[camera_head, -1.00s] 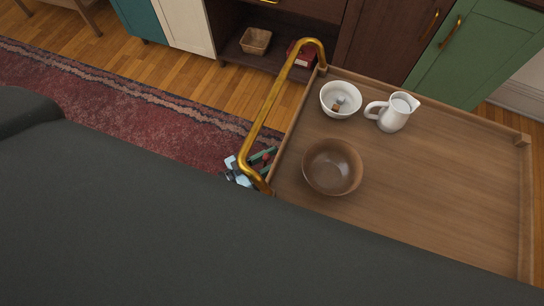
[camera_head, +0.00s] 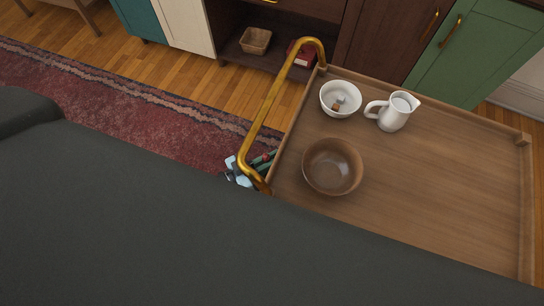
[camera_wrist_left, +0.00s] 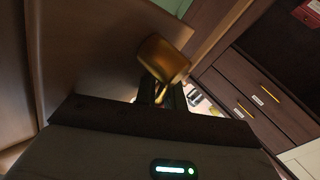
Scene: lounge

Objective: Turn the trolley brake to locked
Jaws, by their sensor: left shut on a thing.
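The trolley (camera_head: 450,180) is a wooden tray-top with a gold rail handle (camera_head: 268,105) on its left side in the head view. A small green and red part (camera_head: 264,158) shows beside the handle's near end, mostly hidden by the handle and tray. I cannot read the brake's setting. My right gripper is not in view.
A white bowl (camera_head: 341,99), a white jug (camera_head: 393,111) and a brown bowl (camera_head: 332,167) stand on the tray. A red rug (camera_head: 110,105) lies left of the trolley. Cabinets, one of them green (camera_head: 462,55), stand behind. Drawers (camera_wrist_left: 245,90) show in the wrist view.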

